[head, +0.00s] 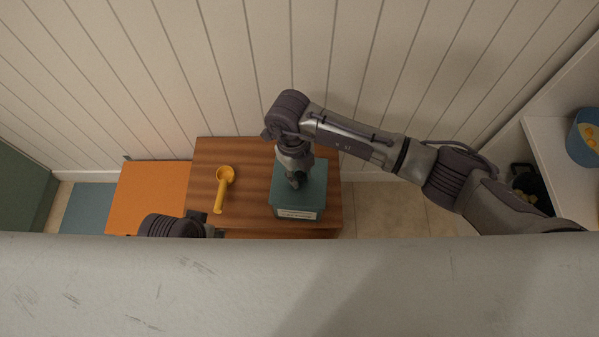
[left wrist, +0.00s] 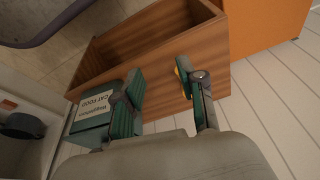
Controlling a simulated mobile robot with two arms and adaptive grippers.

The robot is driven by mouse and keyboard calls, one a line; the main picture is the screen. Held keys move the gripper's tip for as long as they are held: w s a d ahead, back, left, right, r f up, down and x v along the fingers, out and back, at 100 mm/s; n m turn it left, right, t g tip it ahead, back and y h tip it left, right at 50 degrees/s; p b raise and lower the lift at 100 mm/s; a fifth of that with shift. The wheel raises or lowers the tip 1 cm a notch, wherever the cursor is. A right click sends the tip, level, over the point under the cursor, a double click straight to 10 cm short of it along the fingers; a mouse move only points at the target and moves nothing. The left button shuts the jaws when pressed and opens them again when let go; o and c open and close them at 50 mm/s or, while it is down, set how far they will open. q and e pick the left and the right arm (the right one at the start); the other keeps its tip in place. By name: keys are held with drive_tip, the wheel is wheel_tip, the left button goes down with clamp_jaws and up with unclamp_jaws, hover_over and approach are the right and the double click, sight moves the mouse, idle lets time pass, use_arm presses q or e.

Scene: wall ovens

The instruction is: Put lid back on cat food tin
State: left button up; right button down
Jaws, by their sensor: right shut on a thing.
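The teal cat food tin (head: 297,214) stands on the right part of a wooden unit (head: 240,155). Its pale label shows in the head view and reads "CAT FOOD" in the left wrist view (left wrist: 93,104). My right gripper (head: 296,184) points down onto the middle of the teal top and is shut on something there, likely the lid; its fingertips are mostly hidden. I cannot tell whether the lid is seated. My left gripper (left wrist: 165,85) is open and empty, with its fingers apart, beside the tin in the left wrist view.
A yellow scoop (head: 223,187) lies on the wooden top left of the tin. An orange unit (head: 150,190) adjoins on the left. A panelled wall (head: 240,60) rises behind. A white shelf (head: 550,150) with a blue bowl (head: 583,140) is at the right.

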drive_tip(key=shift+f, duration=0.1)
idle(0.6)
use_arm(q)
drive_tip(key=shift+r, duration=0.45)
drive_tip(key=shift+s+f, duration=0.1)
drive_tip(key=shift+f, duration=0.05)
use_arm(e)
drive_tip(key=shift+f, duration=0.1)
drive_tip(key=shift+c, duration=1.8)
unclamp_jaws()
drive_tip(key=shift+r, duration=0.2)
